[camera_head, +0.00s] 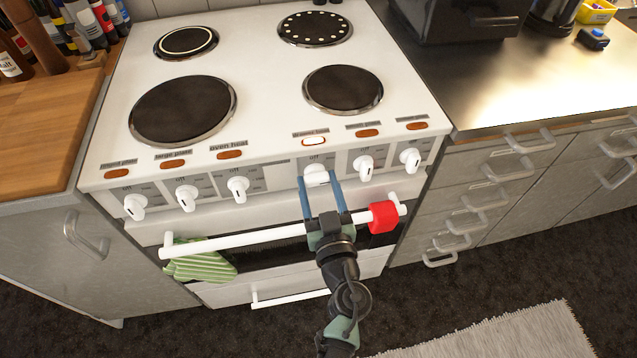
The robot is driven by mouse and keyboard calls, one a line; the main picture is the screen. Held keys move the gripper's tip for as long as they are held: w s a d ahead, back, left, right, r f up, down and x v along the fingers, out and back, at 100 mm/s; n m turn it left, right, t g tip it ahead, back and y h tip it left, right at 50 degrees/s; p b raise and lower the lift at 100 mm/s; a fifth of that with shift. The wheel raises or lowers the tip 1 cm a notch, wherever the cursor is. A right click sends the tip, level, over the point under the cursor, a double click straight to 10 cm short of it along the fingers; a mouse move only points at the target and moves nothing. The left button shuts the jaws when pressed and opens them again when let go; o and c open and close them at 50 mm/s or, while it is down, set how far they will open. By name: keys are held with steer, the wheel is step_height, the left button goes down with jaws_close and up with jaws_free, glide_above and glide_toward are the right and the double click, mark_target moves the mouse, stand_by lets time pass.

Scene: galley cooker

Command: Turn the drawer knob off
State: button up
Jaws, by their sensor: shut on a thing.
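The drawer knob (316,172) is a white knob in the middle right of the cooker's front panel, under the label of the lamp (314,141) that looks like "drawer heat".
Other white knobs stand left (238,188) and right (364,167). Steel drawers (470,200) flank the right side.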

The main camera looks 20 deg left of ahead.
steer(key=n+p, duration=0.1)
steer(key=n, duration=0.3)
steer(key=shift+p, duration=0.4)
steer(key=n, duration=0.4)
steer(key=shift+n, duration=0.4)
steer(key=n, duration=0.4)
steer(key=shift+n, duration=2.3)
steer(key=o, duration=1.4)
steer(key=shift+c, duration=0.2)
steer(key=v, duration=1.3)
steer(key=shift+p, duration=0.35)
